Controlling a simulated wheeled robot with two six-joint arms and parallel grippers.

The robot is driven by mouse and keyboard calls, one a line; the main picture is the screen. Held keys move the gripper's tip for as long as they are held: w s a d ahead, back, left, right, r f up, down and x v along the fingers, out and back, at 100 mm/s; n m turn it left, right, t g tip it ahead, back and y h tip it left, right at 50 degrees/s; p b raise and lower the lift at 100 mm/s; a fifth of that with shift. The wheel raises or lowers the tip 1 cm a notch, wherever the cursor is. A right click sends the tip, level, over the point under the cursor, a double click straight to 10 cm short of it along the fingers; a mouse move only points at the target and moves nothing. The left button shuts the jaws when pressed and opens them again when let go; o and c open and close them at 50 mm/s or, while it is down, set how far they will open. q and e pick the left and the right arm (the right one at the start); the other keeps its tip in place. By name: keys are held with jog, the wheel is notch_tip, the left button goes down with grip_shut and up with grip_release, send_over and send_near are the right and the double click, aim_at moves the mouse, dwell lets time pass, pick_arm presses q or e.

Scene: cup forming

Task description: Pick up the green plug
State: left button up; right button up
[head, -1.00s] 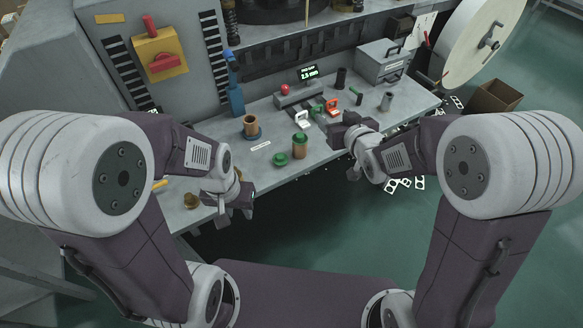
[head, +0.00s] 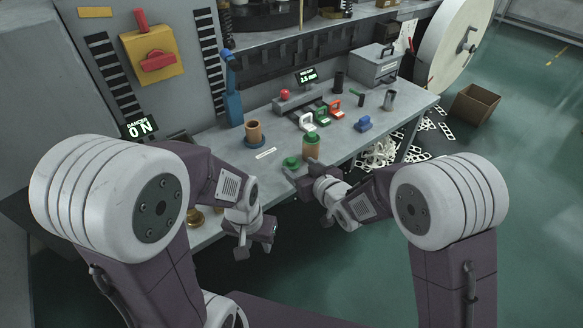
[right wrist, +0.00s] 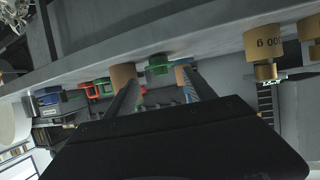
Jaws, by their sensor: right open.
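The green plug (head: 291,162) is a small green disc with a raised knob, low on the bench near its front edge. My right gripper (head: 302,174) is open just in front of it. In the right wrist view the green plug (right wrist: 158,65) shows between and beyond the tips of the two dark fingers (right wrist: 160,82), with nothing held. A tan cylinder with a green top (head: 311,146) stands right beside the plug. My left gripper (head: 258,236) hangs off the bench's front edge, apart from the plug; its jaws are not clear.
A tan cup on a blue base (head: 254,133) stands behind left of the plug. White, green and red clamp-like pieces (head: 322,116) and a blue piece (head: 363,124) lie to the right. Brass weights (head: 195,218) sit at the left front. A white label (head: 266,153) lies left of the plug.

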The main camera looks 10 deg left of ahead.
aim_at(293, 164)
jog(key=shift+w+a+f, duration=0.3)
jog(key=shift+w+a, duration=0.05)
jog(key=shift+w, duration=0.1)
jog(key=shift+w+a+f, duration=0.2)
jog(key=shift+a+f, duration=0.05)
jog(key=b+x, duration=0.1)
jog(key=x, duration=0.3)
jog(key=shift+w+a+f, duration=0.1)
jog(key=shift+w, duration=0.05)
jog(key=c, duration=1.2)
notch_tip(293, 164, up, 10)
jog(key=p, duration=0.3)
